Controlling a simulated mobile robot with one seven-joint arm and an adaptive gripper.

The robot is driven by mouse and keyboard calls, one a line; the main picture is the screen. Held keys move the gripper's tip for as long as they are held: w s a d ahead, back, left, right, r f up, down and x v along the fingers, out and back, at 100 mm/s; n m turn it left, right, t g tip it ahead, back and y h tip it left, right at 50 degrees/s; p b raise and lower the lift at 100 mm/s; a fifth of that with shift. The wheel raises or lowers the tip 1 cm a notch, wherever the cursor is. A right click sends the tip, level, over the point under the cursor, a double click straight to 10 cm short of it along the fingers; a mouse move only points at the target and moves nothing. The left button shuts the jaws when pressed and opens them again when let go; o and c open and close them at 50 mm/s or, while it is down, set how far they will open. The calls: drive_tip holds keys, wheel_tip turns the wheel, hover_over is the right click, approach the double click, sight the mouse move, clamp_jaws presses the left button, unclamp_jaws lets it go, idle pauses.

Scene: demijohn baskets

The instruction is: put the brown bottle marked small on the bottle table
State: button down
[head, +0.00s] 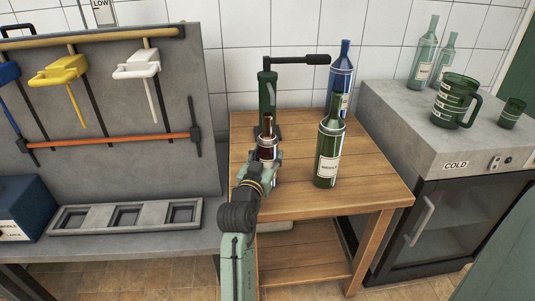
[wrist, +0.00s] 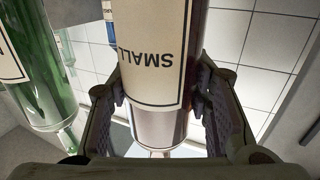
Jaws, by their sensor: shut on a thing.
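The brown bottle marked SMALL (head: 267,148) is upright at the left side of the wooden bottle table (head: 375,190). My gripper (head: 260,160) is shut on it. In the wrist view my gripper (wrist: 165,115) has one finger on each side of the bottle (wrist: 155,60), whose label reads SMALL upside down. My arm hides the bottle's lower part in the head view, so I cannot tell whether its base touches the table.
A green bottle (head: 328,155) and a blue bottle (head: 341,75) stand on the table to the right. A green lever device (head: 267,100) stands behind the brown bottle. A fridge marked COLD (head: 440,215) is at the right. The table's front right is clear.

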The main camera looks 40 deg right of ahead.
drive_tip(key=c, duration=0.8)
unclamp_jaws()
drive_tip(key=shift+f, duration=0.1)
drive_tip(key=shift+c, duration=0.2)
